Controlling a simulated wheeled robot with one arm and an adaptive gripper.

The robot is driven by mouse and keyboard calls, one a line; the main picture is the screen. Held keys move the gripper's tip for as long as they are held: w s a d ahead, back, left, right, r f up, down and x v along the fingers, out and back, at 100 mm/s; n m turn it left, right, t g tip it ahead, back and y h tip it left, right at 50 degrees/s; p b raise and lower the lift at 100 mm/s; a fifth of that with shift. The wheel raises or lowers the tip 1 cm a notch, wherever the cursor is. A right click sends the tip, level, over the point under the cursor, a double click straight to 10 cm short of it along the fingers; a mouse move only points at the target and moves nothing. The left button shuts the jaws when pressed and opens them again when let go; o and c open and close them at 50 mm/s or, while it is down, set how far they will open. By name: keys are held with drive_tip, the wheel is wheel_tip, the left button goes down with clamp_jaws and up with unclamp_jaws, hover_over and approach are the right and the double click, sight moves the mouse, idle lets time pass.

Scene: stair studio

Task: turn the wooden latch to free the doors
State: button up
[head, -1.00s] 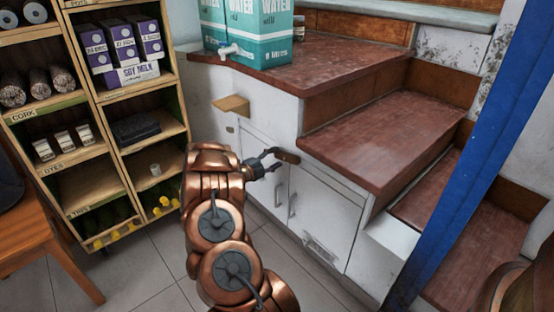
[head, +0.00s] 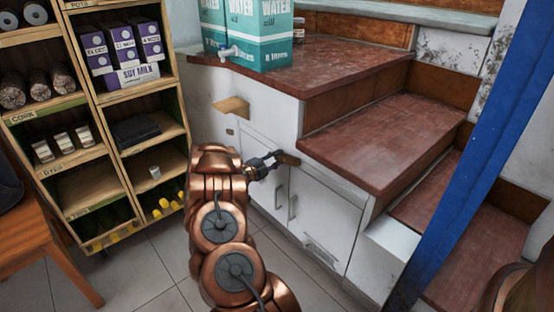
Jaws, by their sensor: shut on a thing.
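The wooden latch (head: 289,160) is a small brown bar at the top of the white cupboard doors, under the stair step. My gripper (head: 278,158) reaches it from the left, with its dark fingers shut on the latch's left end. The fingers hide part of the latch, and its exact tilt is hard to tell. The left door (head: 262,180) and the right door (head: 325,218) are closed, each with a grey handle near the line between them.
A wooden shelf unit (head: 122,95) with cartons and jars stands at the left. Red stair treads (head: 385,140) rise above the doors. A small wooden ledge (head: 232,107) juts from the white wall. A blue post (head: 478,140) stands at the right. Tiled floor (head: 150,285) lies below.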

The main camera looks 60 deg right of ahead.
drive_tip(key=shift+m+b, duration=0.3)
clamp_jaws()
drive_tip(key=shift+w+r+m+b, duration=0.1)
drive_tip(key=shift+r+m+b, duration=0.15)
drive_tip(key=shift+m+b, duration=0.4)
drive_tip(key=shift+r+m+b, duration=0.25)
drive_tip(key=shift+m+b, duration=0.25)
drive_tip(key=shift+m, duration=0.15)
drive_tip(key=o, duration=1)
unclamp_jaws()
drive_tip(key=v, duration=1.2)
